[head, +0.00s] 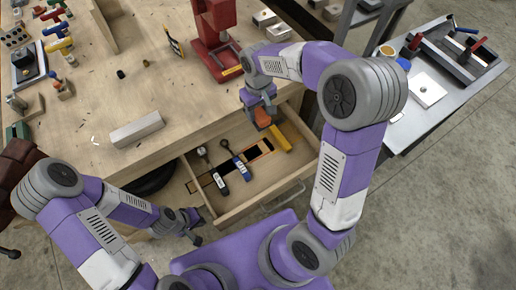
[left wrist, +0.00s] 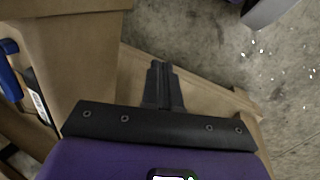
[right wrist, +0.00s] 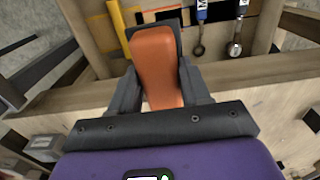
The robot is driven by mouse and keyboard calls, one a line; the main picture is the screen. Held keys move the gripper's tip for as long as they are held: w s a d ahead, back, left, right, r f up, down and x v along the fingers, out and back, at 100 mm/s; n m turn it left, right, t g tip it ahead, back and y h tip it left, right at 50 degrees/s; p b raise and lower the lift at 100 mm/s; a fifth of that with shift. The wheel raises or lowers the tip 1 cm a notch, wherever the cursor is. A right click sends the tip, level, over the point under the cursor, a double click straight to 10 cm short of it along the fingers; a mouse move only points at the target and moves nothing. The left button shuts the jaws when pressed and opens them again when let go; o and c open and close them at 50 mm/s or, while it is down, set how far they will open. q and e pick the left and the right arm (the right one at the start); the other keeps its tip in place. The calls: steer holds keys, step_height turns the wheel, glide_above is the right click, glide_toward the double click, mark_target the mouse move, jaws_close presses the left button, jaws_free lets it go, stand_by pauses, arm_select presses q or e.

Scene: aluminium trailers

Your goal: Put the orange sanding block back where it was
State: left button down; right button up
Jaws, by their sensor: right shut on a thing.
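The orange sanding block (head: 263,118) is between the fingers of my right gripper (head: 260,108), over the open drawer (head: 233,208). In the right wrist view the orange block (right wrist: 158,68) fills the gap between the two fingers of the right gripper (right wrist: 155,75), with a dark layer at its far end. A dark cutout with an orange edge (head: 260,150) lies in the drawer below it. Whether the block touches anything in the drawer cannot be told. My left gripper (head: 196,224) is low beside the drawer's left front; in the left wrist view its fingers (left wrist: 163,85) are together and empty.
In the drawer lie a yellow tool (head: 280,138) and two long-handled tools, one blue-labelled (head: 241,166). A pale block (head: 136,129) lies on the workbench (head: 110,95). A red press (head: 215,40) stands behind the drawer. A grey side table (head: 405,120) is right.

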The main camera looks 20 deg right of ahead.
steer(key=b, duration=0.6)
glide_above(258, 150)
step_height(258, 150, down, 19)
steer(key=shift+r, duration=0.2)
steer(key=shift+f+b, duration=0.5)
steer(key=shift+f, duration=1.5)
steer(key=shift+f, duration=0.15)
steer(key=o, duration=0.9)
steer(key=shift+r+p, duration=2.05)
steer(key=shift+r, duration=4.1)
